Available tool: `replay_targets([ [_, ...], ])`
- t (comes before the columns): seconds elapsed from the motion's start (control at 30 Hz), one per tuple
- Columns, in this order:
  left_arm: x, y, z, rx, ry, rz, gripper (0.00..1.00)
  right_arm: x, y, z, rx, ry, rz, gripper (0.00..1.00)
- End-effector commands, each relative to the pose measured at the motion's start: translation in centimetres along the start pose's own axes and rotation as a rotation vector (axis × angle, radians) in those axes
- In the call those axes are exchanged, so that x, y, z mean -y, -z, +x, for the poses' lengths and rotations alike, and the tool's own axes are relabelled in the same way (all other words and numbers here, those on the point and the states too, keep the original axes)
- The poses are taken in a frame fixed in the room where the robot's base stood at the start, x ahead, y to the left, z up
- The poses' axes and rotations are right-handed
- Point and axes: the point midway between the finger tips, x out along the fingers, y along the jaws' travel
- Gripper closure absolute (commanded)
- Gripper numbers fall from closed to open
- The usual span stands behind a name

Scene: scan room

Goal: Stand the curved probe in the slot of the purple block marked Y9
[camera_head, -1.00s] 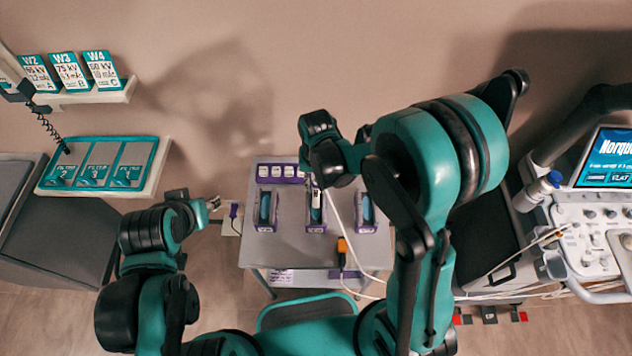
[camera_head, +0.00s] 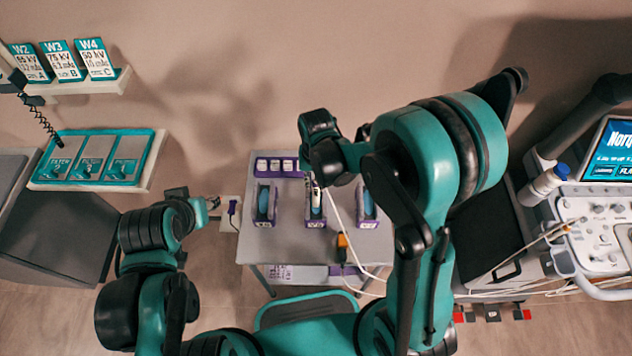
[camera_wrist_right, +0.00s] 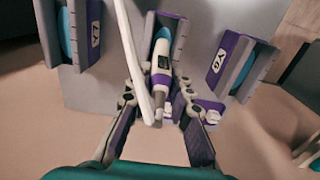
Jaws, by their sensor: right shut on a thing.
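Three purple blocks with slots stand on a grey table (camera_head: 285,243). The left one (camera_head: 264,206) and right one (camera_head: 368,209) hold blue inserts; the middle block (camera_head: 315,222) is under my right gripper. The white probe (camera_head: 316,197) hangs in front of the middle block's blue insert. In the right wrist view my right gripper (camera_wrist_right: 158,97) is shut on the probe (camera_wrist_right: 162,62) near its grey end. The far end overlaps the middle block; whether it is in the slot I cannot tell. One side block is marked Y7 (camera_wrist_right: 95,40); the other mark (camera_wrist_right: 219,57) is unclear. My left gripper (camera_head: 213,203) hangs left of the table.
A purple rack (camera_head: 276,166) with small labelled pots is at the table's back. A white cable (camera_wrist_right: 133,55) runs past the probe. An orange-and-black item (camera_head: 343,244) lies near the front right. An ultrasound console (camera_head: 600,230) stands right; shelves with cards (camera_head: 88,87) are left.

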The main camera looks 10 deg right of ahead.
Motion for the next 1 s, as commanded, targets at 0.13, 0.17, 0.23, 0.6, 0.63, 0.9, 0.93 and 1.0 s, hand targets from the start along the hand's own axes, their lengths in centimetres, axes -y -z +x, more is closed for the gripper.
replay_targets([
  [0.13,0.00,-0.10,0.13,0.000,0.000,0.000,0.60,0.00,0.00,0.15,0.000,0.000,0.000,1.00],
  [0.17,0.00,-0.12,0.16,0.000,0.000,0.000,0.60,0.00,0.00,0.19,0.000,0.000,0.000,1.00],
  [0.23,0.00,-0.16,0.22,0.000,0.000,0.000,0.60,0.00,0.00,0.26,0.000,0.000,0.000,1.00],
  [0.6,0.00,-0.38,0.53,0.000,0.000,0.000,0.60,0.00,0.00,0.62,0.000,0.000,0.000,1.00],
  [0.63,0.00,-0.40,0.55,0.000,0.000,0.000,0.60,0.00,0.00,0.65,0.000,0.000,0.000,1.00],
  [0.9,0.00,-0.45,0.62,0.000,0.000,0.000,0.60,0.00,0.00,0.73,0.000,0.000,0.000,0.56],
  [0.93,0.00,-0.44,0.62,0.000,0.000,0.000,0.60,0.00,0.00,0.73,0.000,0.000,0.000,0.56],
  [1.0,0.00,-0.44,0.62,0.000,0.000,0.000,0.60,0.00,0.00,0.73,0.000,0.000,0.000,0.56],
])
